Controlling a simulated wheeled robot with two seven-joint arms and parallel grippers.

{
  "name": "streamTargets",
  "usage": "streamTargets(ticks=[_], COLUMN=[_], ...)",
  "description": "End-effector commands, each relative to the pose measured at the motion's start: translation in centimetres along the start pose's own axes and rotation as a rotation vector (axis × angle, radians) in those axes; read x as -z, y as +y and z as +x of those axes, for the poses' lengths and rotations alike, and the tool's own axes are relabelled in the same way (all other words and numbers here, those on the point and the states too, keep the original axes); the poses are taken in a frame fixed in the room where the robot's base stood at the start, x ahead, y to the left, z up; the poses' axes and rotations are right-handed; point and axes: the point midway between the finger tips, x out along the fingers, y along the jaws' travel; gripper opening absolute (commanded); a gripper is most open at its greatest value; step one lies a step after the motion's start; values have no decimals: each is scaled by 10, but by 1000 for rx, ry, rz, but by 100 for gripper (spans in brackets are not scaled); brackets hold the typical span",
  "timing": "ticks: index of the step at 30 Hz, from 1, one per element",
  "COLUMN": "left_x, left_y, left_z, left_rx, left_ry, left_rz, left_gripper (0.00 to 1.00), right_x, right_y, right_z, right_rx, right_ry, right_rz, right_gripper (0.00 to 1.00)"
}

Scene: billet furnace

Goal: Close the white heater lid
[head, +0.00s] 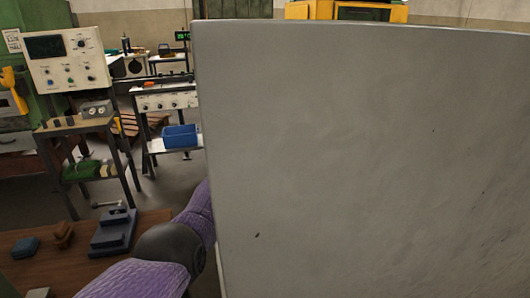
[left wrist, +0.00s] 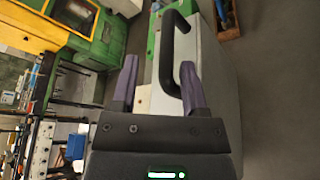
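A large pale grey-white panel, which looks like the heater lid (head: 365,160), stands upright close in front of me and fills the right of the head view. My left arm reaches behind its left edge, so the left gripper is hidden there. In the left wrist view the left gripper (left wrist: 158,67) is open, its two purple fingers apart. A black bar handle (left wrist: 168,55) on a pale body with a green edge lies ahead of and between the fingers, nearer the right one. I cannot tell whether they touch. My right gripper is not in view.
A wooden table (head: 75,262) with a blue-grey block (head: 113,232) is at the lower left. Behind it are a control panel (head: 68,58), a small shelf stand (head: 88,150) and a blue bin (head: 180,136). The panel hides everything behind it.

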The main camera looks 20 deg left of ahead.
Motion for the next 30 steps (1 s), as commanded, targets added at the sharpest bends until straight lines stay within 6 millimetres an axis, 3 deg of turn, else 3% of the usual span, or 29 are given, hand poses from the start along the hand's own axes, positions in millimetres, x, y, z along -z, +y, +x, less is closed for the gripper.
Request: streamTargets(ticks=[1, 3, 9, 16, 30], left_x=[-5, -5, -3, 1, 1], left_y=[6, 5, 3, 0, -1], left_z=[-9, -18, -48, -67, -68], left_rx=[-1, 0, 1, 1, 1], left_ry=[3, 3, 5, 4, 3], left_rz=[0, 0, 2, 0, 0], left_gripper=[56, 56, 56, 56, 56], right_x=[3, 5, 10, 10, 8], right_y=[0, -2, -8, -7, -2], right_z=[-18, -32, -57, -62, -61], right_rx=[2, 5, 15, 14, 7], right_ry=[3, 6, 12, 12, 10], right_rz=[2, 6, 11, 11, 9], right_gripper=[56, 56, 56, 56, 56])
